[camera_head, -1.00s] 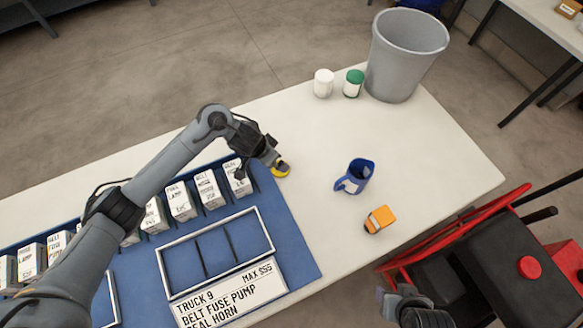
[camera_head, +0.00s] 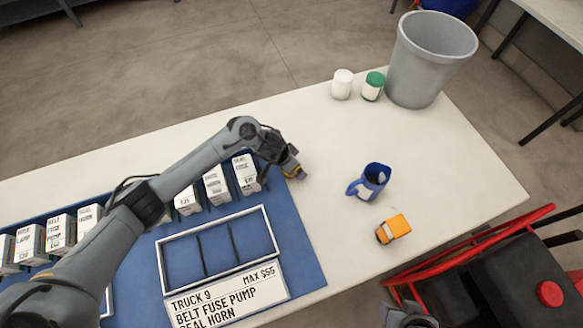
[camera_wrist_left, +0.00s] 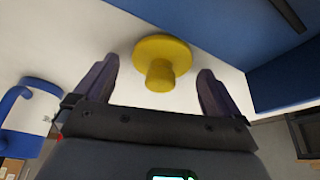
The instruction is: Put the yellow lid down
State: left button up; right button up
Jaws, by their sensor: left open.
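The yellow lid (camera_wrist_left: 162,52) is a round disc with a knob. In the left wrist view it lies on the white table beside the blue mat's edge, knob toward me. My left gripper (camera_wrist_left: 158,85) is open, with one finger on each side of the lid and a gap to each.
A blue mug (camera_head: 371,181) and an orange toy truck (camera_head: 393,229) stand right of the mat. A white jar (camera_head: 342,84), a green-lidded jar (camera_head: 372,87) and a grey bin (camera_head: 430,60) stand at the back. Boxes and a divided tray (camera_head: 160,262) occupy the blue mat. The white table between is clear.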

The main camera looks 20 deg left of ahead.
pick_arm(q)
jog(key=c, duration=1.1)
jog(key=shift+r, duration=0.1)
